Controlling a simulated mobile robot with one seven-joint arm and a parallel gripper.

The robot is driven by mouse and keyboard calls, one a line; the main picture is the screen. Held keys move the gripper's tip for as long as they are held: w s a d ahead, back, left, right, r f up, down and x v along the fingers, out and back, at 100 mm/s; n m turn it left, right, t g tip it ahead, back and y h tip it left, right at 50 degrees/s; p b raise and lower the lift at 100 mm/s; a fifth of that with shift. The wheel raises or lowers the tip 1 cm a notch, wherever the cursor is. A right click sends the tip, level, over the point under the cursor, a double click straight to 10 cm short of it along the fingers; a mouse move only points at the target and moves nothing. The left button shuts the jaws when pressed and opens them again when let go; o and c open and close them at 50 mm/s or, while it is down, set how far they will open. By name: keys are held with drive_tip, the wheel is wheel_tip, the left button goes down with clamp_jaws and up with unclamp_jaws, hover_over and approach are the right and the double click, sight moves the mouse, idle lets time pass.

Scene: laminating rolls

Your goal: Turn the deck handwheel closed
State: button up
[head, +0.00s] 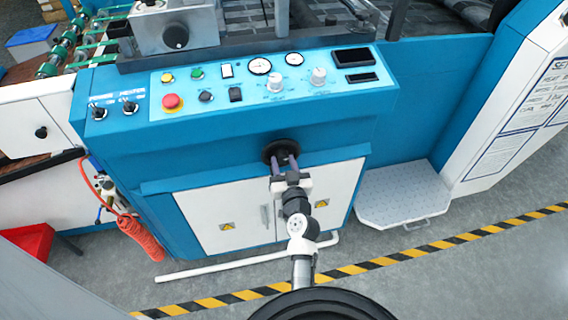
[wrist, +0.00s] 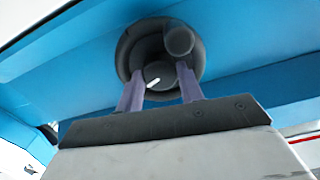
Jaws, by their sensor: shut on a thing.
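The deck handwheel (head: 272,148) is a black round wheel on the blue front of the machine, below the sloped control panel. In the wrist view the handwheel (wrist: 127,52) has a round crank knob (wrist: 179,40) at its upper right and a short white mark on its hub. My gripper (head: 284,160) reaches straight to the wheel. In the wrist view the two purple fingers of my gripper (wrist: 160,73) lie on either side of the hub and are shut on it. The right finger ends just below the knob. The fingertip contact is partly hidden.
The control panel (head: 215,87) above carries a red stop button (head: 172,102), dials and switches. White cabinet doors (head: 232,222) lie below. A grey step plate (head: 402,193) is at right. An orange coiled hose (head: 140,238) hangs at left. A yellow-black floor stripe (head: 400,256) crosses in front.

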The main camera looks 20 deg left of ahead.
drive_tip(key=shift+m, duration=0.4)
drive_tip(key=m, duration=0.3)
drive_tip(key=shift+m+b, duration=0.35)
drive_tip(key=shift+m, duration=0.05)
drive_tip(key=m, duration=0.4)
drive_tip(key=shift+r+m, duration=0.15)
drive_tip(key=shift+m, duration=0.15)
drive_tip(key=m+p, duration=0.1)
drive_tip(key=m, duration=0.3)
drive_tip(key=shift+m+p, duration=0.65)
drive_tip(key=shift+m, duration=1.45)
drive_tip(key=o, duration=1)
